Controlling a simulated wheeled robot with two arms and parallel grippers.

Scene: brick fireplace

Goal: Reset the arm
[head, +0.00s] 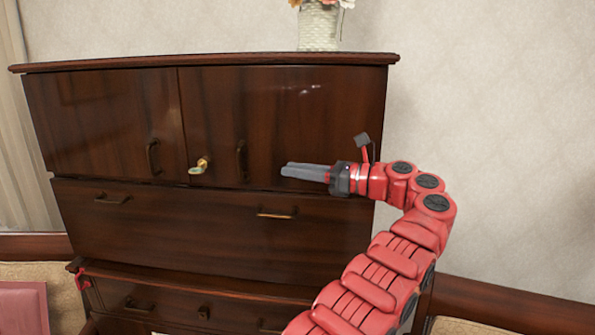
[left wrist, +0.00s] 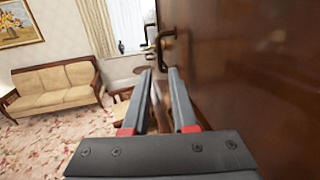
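My left arm (head: 380,275) rises from the bottom of the head view and bends left in front of a dark wooden cabinet. My left gripper (head: 285,170) points left along the front of the right upper door (head: 290,115). In the left wrist view, the two grey fingers (left wrist: 159,70) stand apart with nothing between them. The cabinet front runs close along their right side there, with a door handle (left wrist: 166,48) just past the tips. My right gripper is not in view.
A key-like metal piece (head: 199,166) sticks out near the door seam. Handles (head: 242,160) also project from the front. A vase (head: 318,25) stands on the cabinet top. A beige sofa (left wrist: 55,88) stands across the flowered carpet (left wrist: 40,135). A small red object (head: 80,279) shows at lower left.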

